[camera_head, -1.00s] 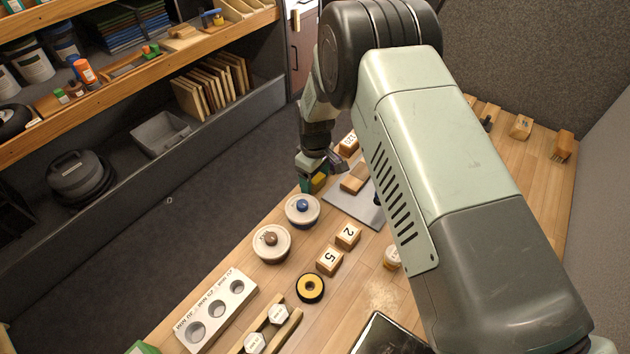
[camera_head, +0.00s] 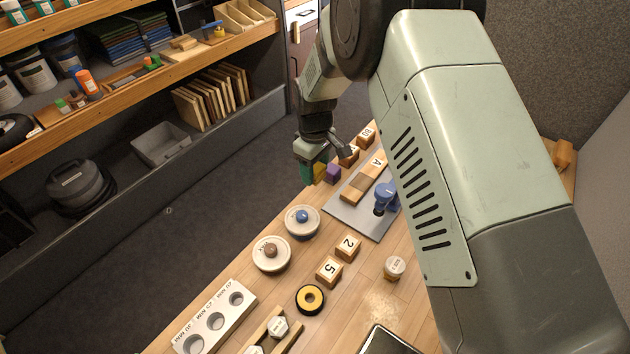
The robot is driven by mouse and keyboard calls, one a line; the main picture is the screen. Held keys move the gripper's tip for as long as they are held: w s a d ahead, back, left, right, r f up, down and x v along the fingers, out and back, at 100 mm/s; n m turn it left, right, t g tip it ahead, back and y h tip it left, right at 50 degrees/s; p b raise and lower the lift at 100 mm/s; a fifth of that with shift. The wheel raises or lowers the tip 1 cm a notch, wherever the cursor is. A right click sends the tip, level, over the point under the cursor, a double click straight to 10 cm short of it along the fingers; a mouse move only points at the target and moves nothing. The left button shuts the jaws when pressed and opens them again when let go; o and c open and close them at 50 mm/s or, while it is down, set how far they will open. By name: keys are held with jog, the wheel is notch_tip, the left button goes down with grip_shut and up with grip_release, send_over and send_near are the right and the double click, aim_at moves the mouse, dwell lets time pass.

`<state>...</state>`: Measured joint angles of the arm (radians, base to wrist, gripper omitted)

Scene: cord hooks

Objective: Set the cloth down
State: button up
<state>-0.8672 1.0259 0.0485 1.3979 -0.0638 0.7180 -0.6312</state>
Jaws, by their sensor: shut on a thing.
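My gripper (camera_head: 314,165) is at the far left edge of the bench, pointing down and small in the picture. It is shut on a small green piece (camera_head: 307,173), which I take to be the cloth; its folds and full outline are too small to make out. The fingertips are mostly hidden. A yellow patch (camera_head: 319,171) shows right beside the green one, and I cannot tell whether it is held or stands behind. A purple block (camera_head: 333,173) stands on the bench just to the right.
A grey plate (camera_head: 361,220) bears a wooden strip (camera_head: 363,181) and a blue tool (camera_head: 385,198). Two lidded pots (camera_head: 302,222), numbered blocks (camera_head: 347,247), a black-yellow ring (camera_head: 310,299) and a white holed rack (camera_head: 214,322) stand nearer.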

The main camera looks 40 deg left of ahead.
aim_at(315, 167)
jog(key=shift+r, duration=1.55)
notch_tip(315, 167, up, 4)
jog(key=shift+r, duration=0.1)
jog(key=shift+w+d+r, duration=0.15)
jog(key=shift+w+d, duration=0.25)
jog(key=shift+w, duration=0.15)
jog(key=w+d+m, duration=0.9)
jog(key=w+d, duration=1)
jog(key=d, duration=0.4)
jog(key=w+d+m, duration=0.3)
jog(key=d+m, duration=0.2)
jog(key=d, duration=1.1)
jog(key=w+d+m, duration=0.2)
jog(key=d+m, duration=0.2)
jog(key=d, duration=1.2)
jog(key=f, duration=1)
jog(key=a+f, duration=0.1)
jog(key=f, duration=0.4)
jog(key=shift+w, duration=0.15)
